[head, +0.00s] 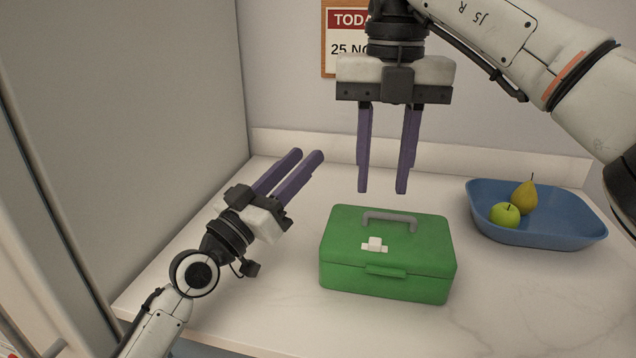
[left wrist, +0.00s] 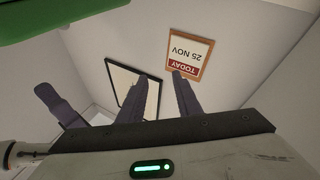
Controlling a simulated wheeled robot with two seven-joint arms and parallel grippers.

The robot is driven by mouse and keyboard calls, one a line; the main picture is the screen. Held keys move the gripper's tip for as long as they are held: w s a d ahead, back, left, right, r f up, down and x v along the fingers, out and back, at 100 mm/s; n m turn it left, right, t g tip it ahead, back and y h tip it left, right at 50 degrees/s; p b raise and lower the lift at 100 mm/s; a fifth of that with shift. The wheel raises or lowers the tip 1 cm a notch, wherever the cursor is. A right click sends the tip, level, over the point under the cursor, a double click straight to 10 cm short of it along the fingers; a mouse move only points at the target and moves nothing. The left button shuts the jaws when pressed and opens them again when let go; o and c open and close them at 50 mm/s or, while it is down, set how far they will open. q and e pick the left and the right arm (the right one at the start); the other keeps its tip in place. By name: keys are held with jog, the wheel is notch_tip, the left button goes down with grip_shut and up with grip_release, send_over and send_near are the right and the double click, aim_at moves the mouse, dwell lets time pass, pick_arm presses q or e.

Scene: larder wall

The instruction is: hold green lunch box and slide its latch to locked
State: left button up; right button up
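The green lunch box (head: 386,276) stands closed on the counter in the head view, with a grey handle (head: 389,217) on its lid. A small white latch (head: 375,244) sits on the lid near the front edge. Part of the box (left wrist: 45,18) shows at the top left of the left wrist view. My left gripper (head: 308,153) is left of the box, apart from it, with a gap between its purple fingers and nothing in it. My right gripper (head: 383,191) points down above the back of the box, fingers apart and empty.
A blue tray (head: 550,237) with a green apple (head: 505,214) and a yellow pear (head: 524,197) stands right of the box. A calendar (head: 343,45) hangs on the back wall. A tall grey panel (head: 130,120) bounds the left side. The counter (head: 470,320) is clear in front.

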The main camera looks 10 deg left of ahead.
aim_at(375, 244)
pick_arm(q)
jog(key=w+d+f+m+g+h, duration=0.5)
jog(key=m+g, duration=0.3)
jog(key=g, duration=0.4)
jog(key=s+r+m+g, duration=0.3)
jog(key=s+m+g, duration=0.4)
jog(key=s+g, duration=0.1)
jog(key=shift+y, duration=0.4)
jog(key=x, duration=0.9)
jog(key=shift+w+d+f, duration=0.1)
jog(key=shift+w+d, duration=0.05)
jog(key=shift+w, duration=0.05)
